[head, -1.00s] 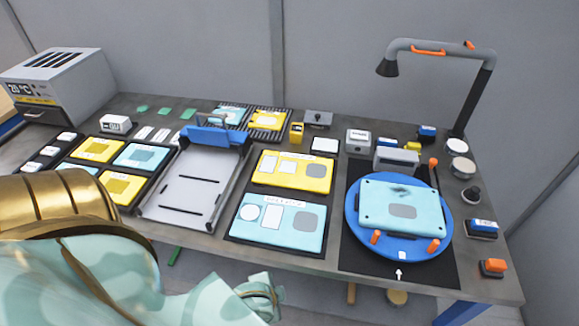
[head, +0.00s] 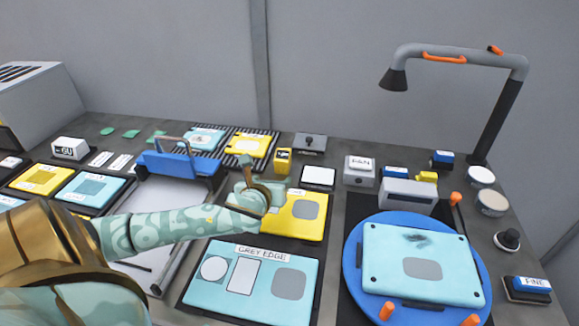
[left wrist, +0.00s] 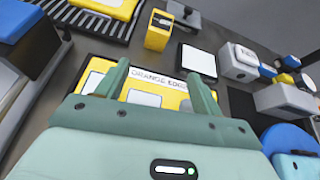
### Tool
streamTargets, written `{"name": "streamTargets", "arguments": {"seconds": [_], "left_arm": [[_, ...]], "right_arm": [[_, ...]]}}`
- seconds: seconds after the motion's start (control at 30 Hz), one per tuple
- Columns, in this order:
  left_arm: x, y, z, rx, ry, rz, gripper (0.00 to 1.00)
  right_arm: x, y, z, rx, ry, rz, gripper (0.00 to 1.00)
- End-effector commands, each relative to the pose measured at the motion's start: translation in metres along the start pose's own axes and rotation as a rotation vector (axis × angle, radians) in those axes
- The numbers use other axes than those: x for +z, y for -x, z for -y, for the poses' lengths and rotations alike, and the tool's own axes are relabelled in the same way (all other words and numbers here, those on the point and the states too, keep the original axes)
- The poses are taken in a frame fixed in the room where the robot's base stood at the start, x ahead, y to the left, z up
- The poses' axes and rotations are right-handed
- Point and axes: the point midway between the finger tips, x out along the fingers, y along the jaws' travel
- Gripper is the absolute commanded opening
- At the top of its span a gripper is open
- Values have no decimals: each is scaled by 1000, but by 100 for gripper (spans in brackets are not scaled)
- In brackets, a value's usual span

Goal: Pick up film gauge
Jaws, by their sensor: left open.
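A small upright yellow block with a dark face (head: 283,160), which looks like the film gauge, stands at the back middle of the bench. It also shows in the left wrist view (left wrist: 158,30), beyond my fingertips. My left gripper (head: 250,178) is open and empty, in front of the block and to its left, above the yellow panel (head: 297,215). In the left wrist view the fingers (left wrist: 160,75) stand apart, with the "ORANGE EDGE" label behind them. The block is apart from the fingers. My right gripper is not in view.
A white-topped square pad (head: 318,177) lies right of the block, and a grey box with a knob (head: 310,142) behind it. A slatted rack (head: 228,140) with panels is left. A blue turntable (head: 356,258) and lamp arm (head: 505,105) stand right.

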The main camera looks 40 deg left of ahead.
Motion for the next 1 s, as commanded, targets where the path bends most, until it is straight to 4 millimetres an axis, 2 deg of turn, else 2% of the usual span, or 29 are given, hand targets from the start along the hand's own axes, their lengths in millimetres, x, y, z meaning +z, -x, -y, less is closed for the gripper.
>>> {"name": "streamTargets", "arguments": {"seconds": [0.03, 0.13, 0.4, 0.5, 0.73, 1.0], "left_arm": [[0, -9, -3, 3, -54, 14, 67], [6, -23, -4, 6, -102, 27, 67], [8, -88, -5, 8, -100, 27, 67], [9, -106, -4, 6, -100, 27, 67], [14, -125, -5, 5, -98, 27, 67], [20, -166, -5, 5, -98, 25, 67]], "right_arm": [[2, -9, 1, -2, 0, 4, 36], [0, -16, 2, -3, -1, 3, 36], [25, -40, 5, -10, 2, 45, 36], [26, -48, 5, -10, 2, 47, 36], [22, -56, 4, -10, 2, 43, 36], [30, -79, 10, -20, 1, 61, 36]]}}
